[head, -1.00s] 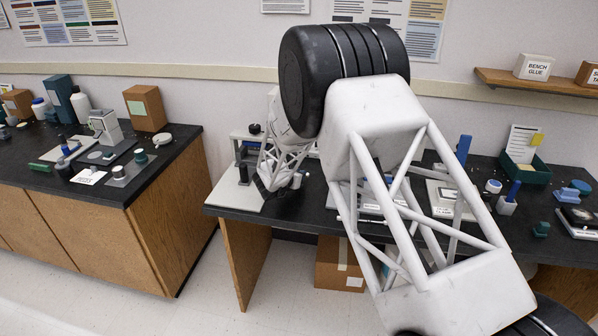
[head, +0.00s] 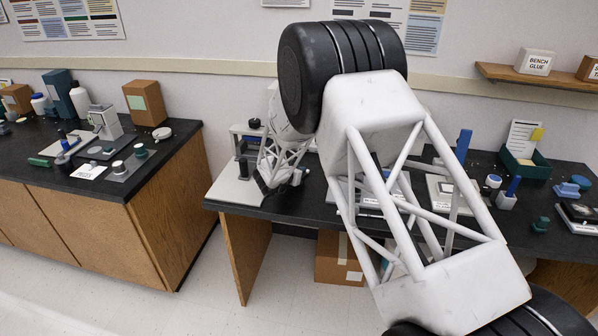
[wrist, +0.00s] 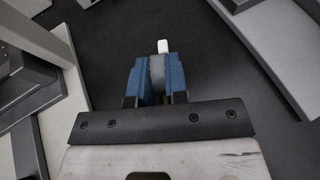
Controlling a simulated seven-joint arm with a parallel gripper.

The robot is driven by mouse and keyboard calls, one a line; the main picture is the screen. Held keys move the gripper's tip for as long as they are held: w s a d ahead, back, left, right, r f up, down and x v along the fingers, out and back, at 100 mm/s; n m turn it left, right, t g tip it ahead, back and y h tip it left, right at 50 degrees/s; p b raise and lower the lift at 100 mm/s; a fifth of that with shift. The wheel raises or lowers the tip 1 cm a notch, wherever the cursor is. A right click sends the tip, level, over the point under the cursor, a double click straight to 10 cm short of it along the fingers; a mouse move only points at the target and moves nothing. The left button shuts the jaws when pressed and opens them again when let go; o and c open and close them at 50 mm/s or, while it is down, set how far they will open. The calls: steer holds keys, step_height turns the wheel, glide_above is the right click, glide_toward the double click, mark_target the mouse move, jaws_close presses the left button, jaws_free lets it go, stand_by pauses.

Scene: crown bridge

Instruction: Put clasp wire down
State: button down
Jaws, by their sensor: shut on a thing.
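My gripper (wrist: 157,78) shows in the wrist view with its two blue finger pads closed on a narrow grey piece with a small white tip (wrist: 163,46). I take this held piece to be the clasp wire, though its full shape is hidden between the pads. The black benchtop (wrist: 140,30) lies beneath and beyond it; the height above it is hard to judge. In the head view, my arm covers much of the middle bench, and the fingers and the held piece cannot be made out at the bench's left end.
In the head view, a pale board (head: 236,190) with a dark stand (head: 243,163) occupies the bench's left end.

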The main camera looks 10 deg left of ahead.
steer(key=shift+f, duration=0.4)
steer(key=c, duration=1.1)
jaws_free()
steer(key=shift+o, duration=0.2)
steer(key=shift+s+r, duration=0.1)
steer(key=shift+s, duration=0.05)
steer(key=shift+v, duration=3.75)
